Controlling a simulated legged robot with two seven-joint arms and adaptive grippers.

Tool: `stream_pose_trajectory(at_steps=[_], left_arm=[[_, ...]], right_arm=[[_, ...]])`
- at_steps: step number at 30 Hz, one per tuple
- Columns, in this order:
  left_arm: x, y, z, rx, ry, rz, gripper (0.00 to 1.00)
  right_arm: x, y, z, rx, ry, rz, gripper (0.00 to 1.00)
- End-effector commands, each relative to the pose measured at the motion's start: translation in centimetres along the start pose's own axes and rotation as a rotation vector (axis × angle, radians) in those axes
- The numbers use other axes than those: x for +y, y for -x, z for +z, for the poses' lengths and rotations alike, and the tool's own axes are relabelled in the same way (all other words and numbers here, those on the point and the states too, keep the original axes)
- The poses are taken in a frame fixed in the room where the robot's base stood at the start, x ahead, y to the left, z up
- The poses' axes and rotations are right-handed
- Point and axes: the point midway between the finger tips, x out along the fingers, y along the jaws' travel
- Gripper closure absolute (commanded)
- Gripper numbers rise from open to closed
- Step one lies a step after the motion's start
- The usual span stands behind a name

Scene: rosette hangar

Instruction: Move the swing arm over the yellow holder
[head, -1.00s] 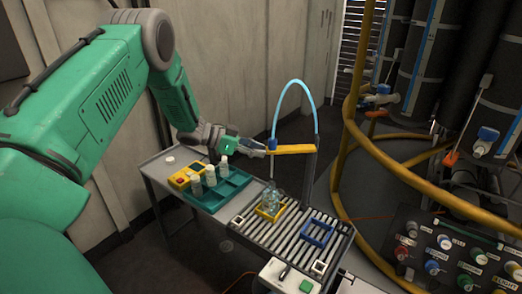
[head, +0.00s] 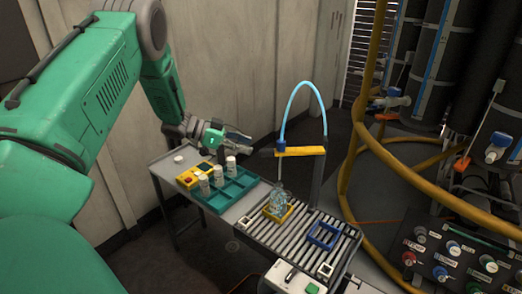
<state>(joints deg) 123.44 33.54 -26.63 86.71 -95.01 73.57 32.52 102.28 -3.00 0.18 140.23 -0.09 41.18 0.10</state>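The yellow swing arm (head: 300,151) sits on a grey post at the back of the roller table, with a blue fitting (head: 281,147) at its left end and a light blue hose (head: 293,98) arching over it. A thin nozzle hangs from the fitting. The yellow holder (head: 287,216) stands on the rollers below it with a clear bottle (head: 277,201) in it. The nozzle appears above the bottle. My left gripper (head: 246,142) is left of the swing arm, apart from it, with its fingers spread and nothing between them. My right gripper is not in view.
A blue holder (head: 323,235) stands on the rollers (head: 290,247) to the right. A teal tray (head: 228,191) with white bottles and a yellow box with a red button (head: 187,180) are at the left. Yellow pipes and a control panel (head: 445,255) bound the right side.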

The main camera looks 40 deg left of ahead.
Motion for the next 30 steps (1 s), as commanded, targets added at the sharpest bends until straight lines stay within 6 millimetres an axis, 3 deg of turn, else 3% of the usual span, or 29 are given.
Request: stream_pose_trajectory(at_steps=[3,9,30], left_arm=[[-0.1,2.3,0.0,0.001,0.002,-0.002,0.6],[0.0,4.4,0.1,-0.001,0.001,0.0,0.6],[0.0,4.8,0.1,-0.001,0.002,0.001,0.6]], right_arm=[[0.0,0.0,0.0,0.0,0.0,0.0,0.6],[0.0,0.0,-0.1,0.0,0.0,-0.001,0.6],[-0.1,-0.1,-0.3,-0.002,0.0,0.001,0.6]])
